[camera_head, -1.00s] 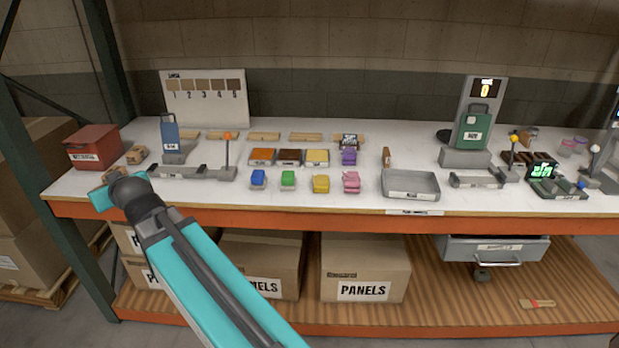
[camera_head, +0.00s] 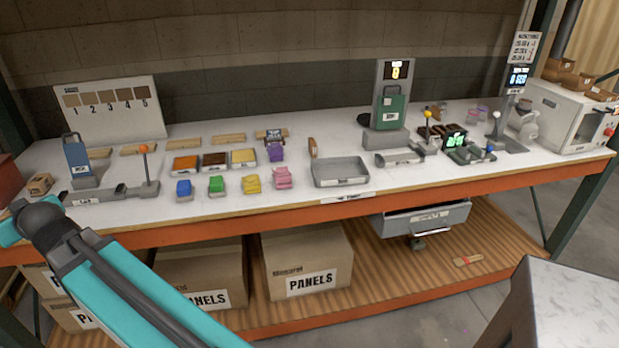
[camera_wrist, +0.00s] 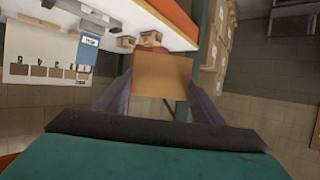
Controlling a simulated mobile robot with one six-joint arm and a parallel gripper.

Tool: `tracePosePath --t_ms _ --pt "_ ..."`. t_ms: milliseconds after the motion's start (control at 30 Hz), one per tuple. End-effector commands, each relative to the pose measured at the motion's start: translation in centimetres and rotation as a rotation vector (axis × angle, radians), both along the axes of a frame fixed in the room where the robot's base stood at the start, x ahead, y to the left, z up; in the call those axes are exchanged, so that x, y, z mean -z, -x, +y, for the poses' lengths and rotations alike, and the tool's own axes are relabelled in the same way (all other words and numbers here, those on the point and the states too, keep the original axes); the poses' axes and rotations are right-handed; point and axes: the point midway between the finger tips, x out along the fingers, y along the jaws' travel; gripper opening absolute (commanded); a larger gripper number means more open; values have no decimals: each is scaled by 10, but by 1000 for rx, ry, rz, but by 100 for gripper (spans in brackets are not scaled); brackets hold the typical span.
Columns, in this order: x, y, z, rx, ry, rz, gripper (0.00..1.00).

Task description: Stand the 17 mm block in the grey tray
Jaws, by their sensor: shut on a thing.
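My gripper (camera_wrist: 160,100) shows in the wrist view, shut on a plain orange-brown block (camera_wrist: 163,75) held between its two fingers. No size mark can be read on the block. In the head view the gripper and the block cannot be made out; my arm reaches to the left edge of the picture. The grey tray (camera_head: 342,183) stands near the front edge of the bench, right of the pink block, and looks empty. My gripper is far to the left of the tray.
Blue, green, yellow and pink pieces (camera_head: 283,178) stand in a row left of the tray. A green canister (camera_head: 391,112) stands on a scale behind it to the right. A lever fixture (camera_head: 110,193) is at the left. A grey surface (camera_head: 565,310) fills the lower right.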

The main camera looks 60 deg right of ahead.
Motion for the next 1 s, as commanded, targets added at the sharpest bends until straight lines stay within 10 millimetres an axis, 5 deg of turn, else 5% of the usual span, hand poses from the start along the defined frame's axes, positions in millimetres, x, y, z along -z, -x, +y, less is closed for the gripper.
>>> tracePosePath --t_ms 467,1000 --pt "33 35 -172 299 0 -1 36" --pt "62 137 -372 710 1 -2 36"
